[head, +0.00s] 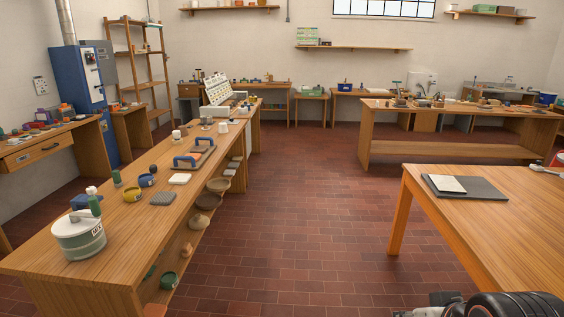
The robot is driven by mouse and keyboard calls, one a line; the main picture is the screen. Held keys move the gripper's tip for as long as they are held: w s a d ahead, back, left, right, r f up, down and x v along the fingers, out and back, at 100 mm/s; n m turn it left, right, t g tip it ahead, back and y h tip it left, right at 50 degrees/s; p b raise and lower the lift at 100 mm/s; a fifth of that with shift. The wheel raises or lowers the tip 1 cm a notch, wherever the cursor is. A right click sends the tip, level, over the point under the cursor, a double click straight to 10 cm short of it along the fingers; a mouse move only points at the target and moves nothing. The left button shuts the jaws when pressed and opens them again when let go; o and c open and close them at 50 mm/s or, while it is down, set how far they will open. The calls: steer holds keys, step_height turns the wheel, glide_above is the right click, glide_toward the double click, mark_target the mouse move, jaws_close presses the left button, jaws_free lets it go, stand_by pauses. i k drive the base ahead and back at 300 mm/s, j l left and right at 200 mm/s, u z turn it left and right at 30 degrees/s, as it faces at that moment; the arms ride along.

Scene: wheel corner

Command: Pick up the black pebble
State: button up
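I cannot pick out the black pebble for certain. A small dark rounded thing (154,168) sits on the long wooden bench (137,227) at left, behind the blue-rimmed pot (147,180); it is too small to tell what it is. Part of my own arm, black and grey, shows at the bottom right corner, beside the near right table (500,225). My gripper's fingers are not visible.
A dark board (465,187) lies on the right table. Tiled floor between them is clear.

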mark_target(153, 168)
steer(key=i+z, duration=0.2)
steer(key=i, duration=0.7)
steer(key=i+z, duration=0.25)
steer(key=i, duration=0.65)
steer(key=i+z, duration=0.65)
steer(key=z, duration=0.15)
steer(key=i+j+z, duration=0.15)
steer(key=i+z, duration=0.25)
steer(key=i+u, duration=0.1)
steer(key=u, duration=0.35)
steer(key=l+u, duration=0.1)
steer(key=u, duration=0.4)
steer(key=i+l+u, duration=0.1)
steer(key=u, duration=3.1)
